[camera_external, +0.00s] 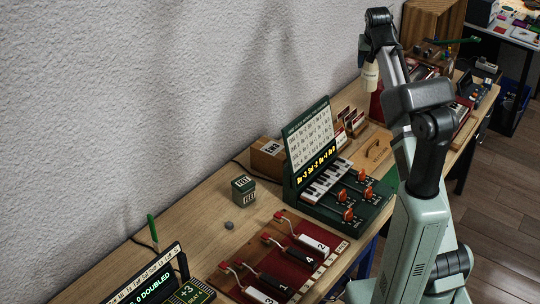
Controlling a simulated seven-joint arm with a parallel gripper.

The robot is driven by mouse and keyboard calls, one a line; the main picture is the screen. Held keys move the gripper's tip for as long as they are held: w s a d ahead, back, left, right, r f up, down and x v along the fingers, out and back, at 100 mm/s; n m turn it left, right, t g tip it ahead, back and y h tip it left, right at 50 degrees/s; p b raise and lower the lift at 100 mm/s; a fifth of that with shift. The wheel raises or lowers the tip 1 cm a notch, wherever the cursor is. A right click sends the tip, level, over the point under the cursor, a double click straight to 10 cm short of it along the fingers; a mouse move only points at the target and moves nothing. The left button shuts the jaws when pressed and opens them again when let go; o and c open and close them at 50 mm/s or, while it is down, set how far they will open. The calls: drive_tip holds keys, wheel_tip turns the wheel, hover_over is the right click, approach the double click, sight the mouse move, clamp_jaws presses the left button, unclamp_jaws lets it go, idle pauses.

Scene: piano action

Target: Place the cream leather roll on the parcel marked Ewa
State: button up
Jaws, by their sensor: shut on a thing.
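My gripper (369,60) is high up near the wall, at the upper right of the view. It is shut on the cream leather roll (370,77), which hangs upright below it, clear of the bench. A brown parcel (266,162) with a small white label stands against the wall, left of the green display stand. The label seems to read Ewa, but it is very small. The stand hides the parcel's right side. The roll is well above and to the right of this parcel.
The green stand (308,140) with piano keys and orange knobs rises beside the parcel. A dark green box (243,188) and a grey disc (229,225) sit in front-left. A red board (290,258) with numbered levers is nearer. Bare bench lies left of the green box.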

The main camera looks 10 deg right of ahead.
drive_tip(key=a+n+y, duration=0.2)
drive_tip(key=a+n, duration=0.3)
drive_tip(key=a, duration=2.6)
wheel_tip(320, 180, down, 21)
drive_tip(key=shift+s+a, duration=0.15)
drive_tip(key=shift+a, duration=0.25)
drive_tip(key=shift+f, duration=0.25)
drive_tip(key=o, duration=1.1)
drive_tip(key=shift+r, duration=0.1)
drive_tip(key=shift+v, duration=2.85)
